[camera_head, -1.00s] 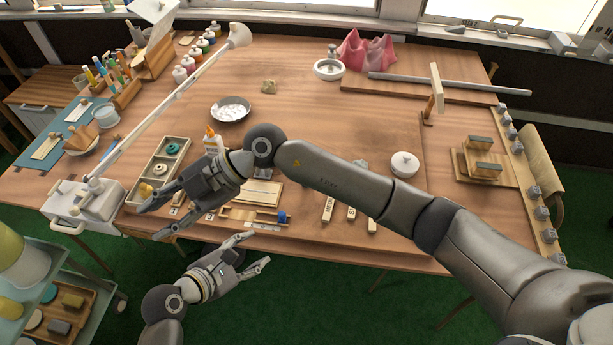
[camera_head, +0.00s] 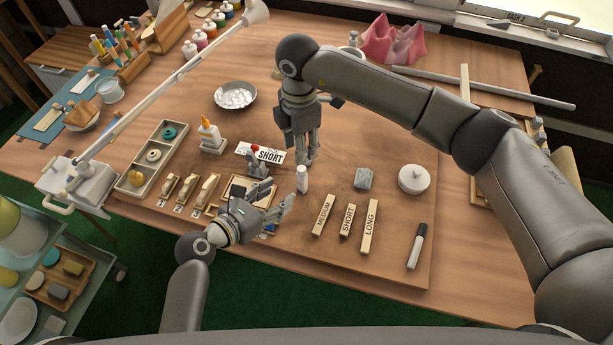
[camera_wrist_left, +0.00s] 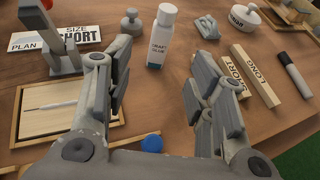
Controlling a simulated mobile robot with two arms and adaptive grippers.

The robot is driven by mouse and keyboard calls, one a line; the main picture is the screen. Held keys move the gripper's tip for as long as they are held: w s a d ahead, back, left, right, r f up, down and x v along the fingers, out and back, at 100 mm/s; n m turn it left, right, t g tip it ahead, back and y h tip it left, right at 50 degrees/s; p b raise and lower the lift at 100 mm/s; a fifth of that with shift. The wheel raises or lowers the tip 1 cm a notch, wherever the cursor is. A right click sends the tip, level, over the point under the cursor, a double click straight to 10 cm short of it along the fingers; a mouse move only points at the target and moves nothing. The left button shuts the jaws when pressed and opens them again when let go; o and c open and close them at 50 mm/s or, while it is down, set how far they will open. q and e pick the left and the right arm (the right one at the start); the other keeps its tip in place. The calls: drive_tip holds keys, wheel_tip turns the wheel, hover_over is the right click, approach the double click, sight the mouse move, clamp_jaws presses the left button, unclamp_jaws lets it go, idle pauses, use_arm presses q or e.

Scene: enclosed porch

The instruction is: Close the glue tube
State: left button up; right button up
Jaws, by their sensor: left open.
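A small white craft glue tube (camera_head: 302,180) stands upright on the table; its label shows in the left wrist view (camera_wrist_left: 161,40). A grey knob-topped piece (camera_wrist_left: 131,22) stands left of the tube. My left gripper (camera_head: 279,198) is open and empty, low at the table's front; in the left wrist view the tube is beyond its spread fingers (camera_wrist_left: 170,78). My right gripper (camera_head: 306,160) points down just behind the tube; its fingers look close together, but I cannot tell their state.
A SHORT sign (camera_head: 266,154) and red-topped piece (camera_head: 256,150) are left of the tube. Labelled wooden blocks (camera_head: 347,225), a grey block (camera_head: 364,178) and a marker (camera_head: 417,247) lie to the right. An orange-tipped bottle (camera_head: 210,136) stands to the left.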

sight(299, 181)
use_arm(q)
drive_tip(key=shift+s+a, duration=0.1)
use_arm(e)
drive_tip(key=shift+s+a, duration=0.1)
drive_tip(key=shift+s, duration=0.05)
use_arm(q)
drive_tip(key=shift+w+d+f, duration=0.1)
drive_tip(key=shift+w+d, duration=0.15)
drive_tip(key=x, duration=1)
drive_tip(key=shift+w+d+f, duration=0.15)
drive_tip(key=shift+d, duration=0.05)
use_arm(e)
drive_tip(key=shift+w+f, duration=0.1)
drive_tip(key=shift+w, duration=0.1)
